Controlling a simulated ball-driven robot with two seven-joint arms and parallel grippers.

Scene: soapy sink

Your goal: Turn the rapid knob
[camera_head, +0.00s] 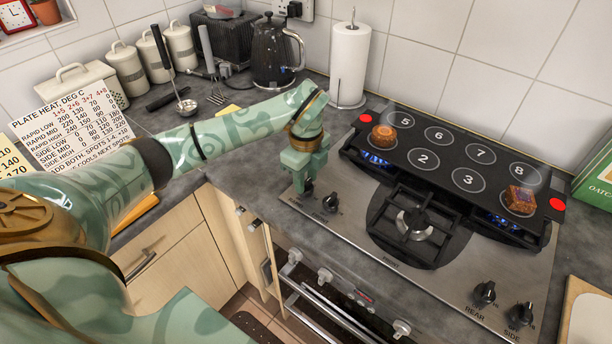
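The steel hob (370,230) has two black knobs at its front left. One knob (331,202) shows clearly; the other is mostly hidden at my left gripper's fingertips. I cannot read which of these is the rapid knob. My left gripper (304,186) points down over the front left corner of the hob, at or very near the hidden knob. I cannot tell whether its fingers are closed or touching. Two more knobs, rear (484,294) and side (521,314), sit at the front right. My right gripper is out of view.
A black numbered plate (450,156) lies over the back burners, with blue flames under both ends. Brown blocks sit on it at left (383,136) and right (520,199). A paper towel roll (350,65) and kettle (273,55) stand behind. A heat chart (75,115) leans at left.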

